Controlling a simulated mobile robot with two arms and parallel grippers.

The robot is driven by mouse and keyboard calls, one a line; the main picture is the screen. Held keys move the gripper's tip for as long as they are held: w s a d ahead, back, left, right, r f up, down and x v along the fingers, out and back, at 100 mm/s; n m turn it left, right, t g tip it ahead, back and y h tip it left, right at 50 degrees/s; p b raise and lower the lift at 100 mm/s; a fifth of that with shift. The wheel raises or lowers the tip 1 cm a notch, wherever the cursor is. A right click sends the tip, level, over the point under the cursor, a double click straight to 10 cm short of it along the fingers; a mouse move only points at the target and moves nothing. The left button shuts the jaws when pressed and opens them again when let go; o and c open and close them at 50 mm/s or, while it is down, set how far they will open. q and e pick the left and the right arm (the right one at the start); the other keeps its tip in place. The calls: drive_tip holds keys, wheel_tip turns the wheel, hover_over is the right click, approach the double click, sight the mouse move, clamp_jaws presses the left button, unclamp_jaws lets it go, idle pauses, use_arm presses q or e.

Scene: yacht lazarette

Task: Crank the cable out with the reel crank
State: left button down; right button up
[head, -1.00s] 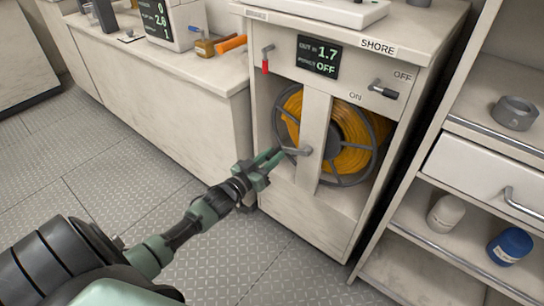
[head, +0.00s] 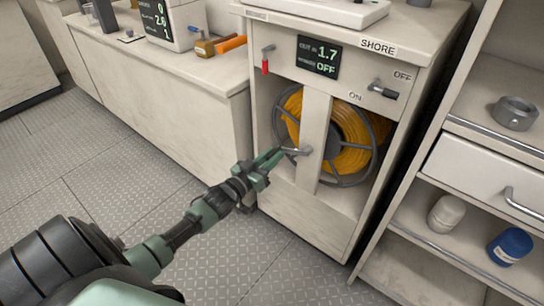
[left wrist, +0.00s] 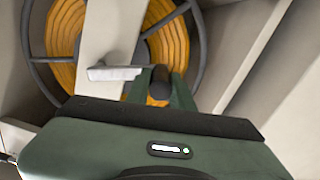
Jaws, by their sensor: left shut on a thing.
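The cable reel (head: 352,135) with orange cable sits in the open bay of the shore cabinet, behind a pale upright bar (head: 315,140). Its crank (head: 302,151) is at the front of the bar; the crank arm also shows in the left wrist view (left wrist: 113,73), with its dark knob (left wrist: 160,82) between the fingers. My left gripper (head: 280,155) is shut on the crank knob. My right gripper is not in view.
A red-handled lever (head: 266,60) and an ON/OFF switch (head: 383,90) are on the cabinet front. Shelves with a blue jar (head: 510,246) and a white jar (head: 446,213) stand at right. A long bench (head: 160,90) stands at left. The floor in front is clear.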

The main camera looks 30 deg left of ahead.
use_arm(q)
drive_tip(key=shift+d+f, duration=0.1)
drive_tip(key=shift+f, duration=0.05)
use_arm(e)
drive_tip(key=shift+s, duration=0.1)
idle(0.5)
